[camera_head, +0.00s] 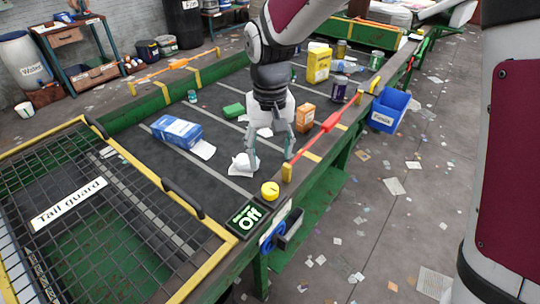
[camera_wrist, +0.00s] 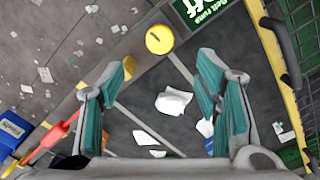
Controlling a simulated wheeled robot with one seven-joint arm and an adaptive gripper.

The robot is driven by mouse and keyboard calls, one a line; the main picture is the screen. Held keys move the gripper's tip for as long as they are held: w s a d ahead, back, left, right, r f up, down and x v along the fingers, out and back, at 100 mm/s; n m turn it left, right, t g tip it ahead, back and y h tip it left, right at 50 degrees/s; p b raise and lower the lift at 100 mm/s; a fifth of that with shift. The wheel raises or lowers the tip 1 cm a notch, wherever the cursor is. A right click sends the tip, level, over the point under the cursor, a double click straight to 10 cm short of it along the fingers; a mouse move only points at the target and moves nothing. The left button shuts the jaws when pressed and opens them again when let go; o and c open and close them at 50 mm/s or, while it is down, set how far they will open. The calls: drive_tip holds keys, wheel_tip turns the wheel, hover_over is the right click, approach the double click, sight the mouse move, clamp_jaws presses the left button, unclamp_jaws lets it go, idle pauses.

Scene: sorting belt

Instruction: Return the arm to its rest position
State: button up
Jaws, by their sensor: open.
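My gripper (camera_head: 270,155) hangs over the near end of the dark belt (camera_head: 215,185) in the head view, pointing down. Its teal-padded fingers are spread apart and nothing is between them. In the wrist view my gripper (camera_wrist: 160,95) is open, with a crumpled white paper (camera_wrist: 173,101) on the belt below. The same crumpled paper (camera_head: 241,162) shows in the head view just left of the fingers. My arm reaches in from the top right of the head view.
A blue box (camera_head: 177,131), an orange box (camera_head: 305,117), a yellow box (camera_head: 318,63) and a green block (camera_head: 233,110) lie on the belt. A blue bin (camera_head: 389,108) hangs outside.

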idle(0.3)
drive_tip(key=s+d+r+m+t, duration=0.2)
drive_tip(key=s+d+r+t, duration=0.2)
drive_tip(key=s+d+r, duration=0.9)
drive_tip(key=s+d+r+t, duration=0.1)
drive_tip(key=s+d, duration=0.4)
drive_tip(key=s, duration=0.1)
drive_tip(key=shift+s+d+r+t, duration=0.2)
drive_tip(key=shift+s+r+t, duration=0.1)
drive_tip(key=shift+r, duration=0.05)
